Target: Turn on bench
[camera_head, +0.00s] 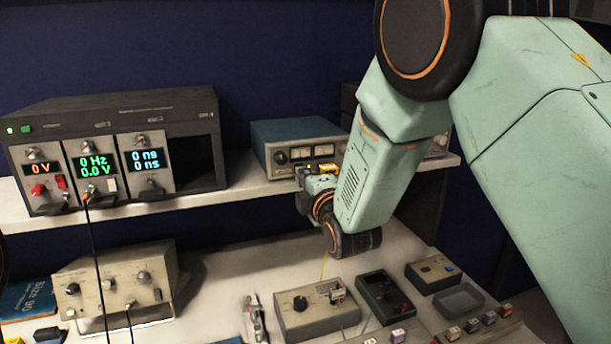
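A dark instrument rack (110,150) stands on the left of the shelf with several modules. Its displays are lit: red "0 V" (39,169), green "0 Hz 0.0 V" (95,166) and blue "0 ns" (147,160). A small green light (10,130) glows at its upper left. A blue-topped instrument (296,142) with a grey front sits further right on the shelf. My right gripper (312,172) is in front of that instrument's lower right, partly covering it. Its fingers are small and dark here; whether they touch the instrument is unclear. My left gripper is not visible.
A beige box with knobs (118,285) stands on the lower bench at left, with cables near it. A grey box with a knob (315,308), a dark meter (385,295) and a tray (458,300) lie right of centre. The white shelf edge (235,202) crosses mid-view.

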